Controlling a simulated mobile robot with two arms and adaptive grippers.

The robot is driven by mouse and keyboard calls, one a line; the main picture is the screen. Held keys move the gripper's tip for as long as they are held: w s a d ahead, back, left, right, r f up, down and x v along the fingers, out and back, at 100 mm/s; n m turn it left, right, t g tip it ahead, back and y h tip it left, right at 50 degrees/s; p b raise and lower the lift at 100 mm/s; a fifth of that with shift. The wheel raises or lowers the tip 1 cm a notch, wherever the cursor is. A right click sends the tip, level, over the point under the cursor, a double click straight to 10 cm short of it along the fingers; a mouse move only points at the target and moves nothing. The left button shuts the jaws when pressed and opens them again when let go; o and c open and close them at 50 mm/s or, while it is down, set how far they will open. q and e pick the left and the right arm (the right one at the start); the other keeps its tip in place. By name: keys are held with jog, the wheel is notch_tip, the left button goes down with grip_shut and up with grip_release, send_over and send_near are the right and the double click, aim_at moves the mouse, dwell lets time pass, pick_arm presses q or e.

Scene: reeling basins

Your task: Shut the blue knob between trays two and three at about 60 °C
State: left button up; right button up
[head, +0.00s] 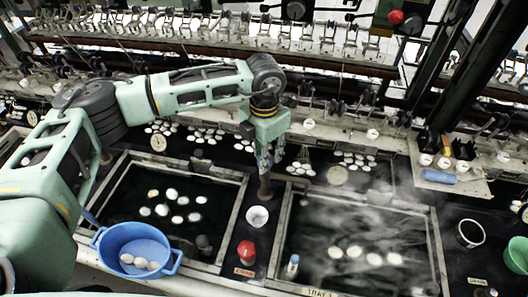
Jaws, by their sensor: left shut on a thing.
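My left gripper (265,165) reaches down between two dark water trays, its fingers shut at the top of a dark upright post (265,189). The blue knob is mostly hidden by the fingers, with only a hint of blue showing there. The left tray (236,205) holds several white cocoons. The right tray (283,222) holds several cocoons under drifting steam. A round pale dial (337,175) sits behind the right tray and another dial (158,142) behind the left one; their readings are too small to tell. My right gripper is out of view.
A red knob (246,251) and a white cup (257,216) stand between the trays. A blue basin (137,246) with cocoons is at front left. A blue-topped cylinder (292,265) stands at the right tray's front corner. Reeling machinery spans the back.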

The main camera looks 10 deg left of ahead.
pick_arm(q)
jog(key=shift+w+a, duration=0.15)
jog(key=shift+c, duration=0.5)
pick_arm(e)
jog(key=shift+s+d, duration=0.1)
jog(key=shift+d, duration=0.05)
pick_arm(q)
jog(key=shift+b, duration=0.5)
jog(key=m+b, duration=0.3)
jog(key=b, duration=0.1)
jog(key=m+b, duration=0.2)
jog(key=b, duration=0.2)
jog(key=shift+w+m, duration=0.2)
jog(key=shift+m, duration=0.2)
jog(key=shift+r+m+b, duration=0.1)
jog(key=shift+m+b, duration=0.7)
jog(key=shift+b, duration=0.2)
jog(key=shift+r+m+b, duration=0.15)
jog(key=shift+m+b, duration=0.15)
jog(key=shift+m, duration=0.1)
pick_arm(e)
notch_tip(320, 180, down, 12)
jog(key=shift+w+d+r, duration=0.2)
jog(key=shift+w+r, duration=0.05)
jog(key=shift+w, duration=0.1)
pick_arm(q)
jog(key=shift+d, duration=0.2)
jog(key=o, duration=0.9)
jog(key=shift+w, duration=0.1)
jog(key=shift+o, duration=0.5)
